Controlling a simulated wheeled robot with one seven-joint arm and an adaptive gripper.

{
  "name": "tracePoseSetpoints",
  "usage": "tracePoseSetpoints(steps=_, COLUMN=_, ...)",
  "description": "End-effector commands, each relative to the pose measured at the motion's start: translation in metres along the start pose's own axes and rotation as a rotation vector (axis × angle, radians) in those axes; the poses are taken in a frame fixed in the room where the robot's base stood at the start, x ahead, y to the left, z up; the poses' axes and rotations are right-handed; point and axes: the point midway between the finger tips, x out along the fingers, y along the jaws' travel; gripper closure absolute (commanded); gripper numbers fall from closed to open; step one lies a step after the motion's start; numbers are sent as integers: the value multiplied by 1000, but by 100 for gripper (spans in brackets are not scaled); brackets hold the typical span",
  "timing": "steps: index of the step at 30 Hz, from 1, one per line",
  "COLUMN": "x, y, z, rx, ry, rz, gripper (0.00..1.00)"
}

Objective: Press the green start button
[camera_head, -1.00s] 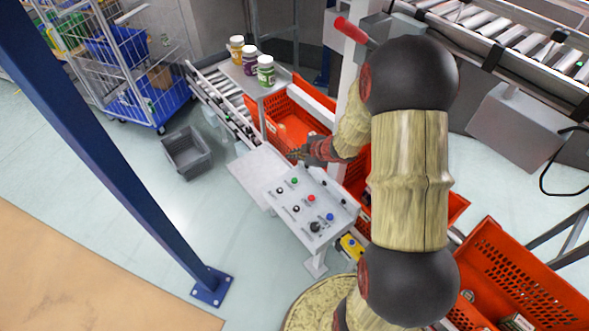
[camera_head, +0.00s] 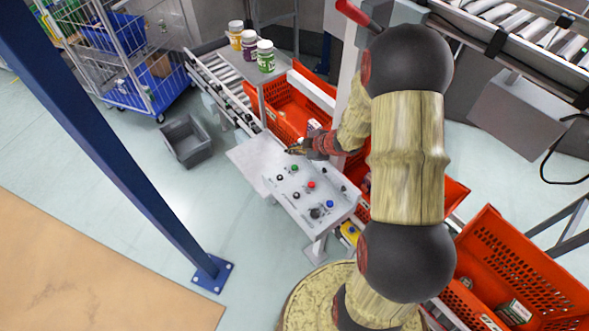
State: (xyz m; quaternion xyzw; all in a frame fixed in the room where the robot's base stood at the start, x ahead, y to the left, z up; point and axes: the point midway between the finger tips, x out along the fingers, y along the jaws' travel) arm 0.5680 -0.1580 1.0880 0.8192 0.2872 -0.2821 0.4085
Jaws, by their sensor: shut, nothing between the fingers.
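The green button (camera_head: 294,168) is near the upper left part of the light grey control panel (camera_head: 325,210). A red button (camera_head: 311,184), a blue button (camera_head: 329,204) and several black knobs are on the same panel. My gripper (camera_head: 292,150) is shut and empty. In the picture it is just above the green button, close to the panel's far edge. I cannot tell its exact height over the panel. The green button is in plain view and no contact with it shows.
Orange totes (camera_head: 520,262) stand right of my arm and behind the panel. Three jars (camera_head: 249,46) stand on a shelf at the back. A grey bin (camera_head: 187,141) is on the floor left of the panel. A blue post (camera_head: 120,150) rises at the left.

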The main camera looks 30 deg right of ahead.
Motion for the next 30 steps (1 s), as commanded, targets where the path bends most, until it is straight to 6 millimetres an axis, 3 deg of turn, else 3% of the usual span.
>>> tracePoseSetpoints(steps=15, x=44, y=-32, z=32, rx=1, ry=0, rz=-1, gripper=100)
tracePoseSetpoints(steps=30, x=47, y=-34, z=34, rx=0, ry=0, rz=0, gripper=100)
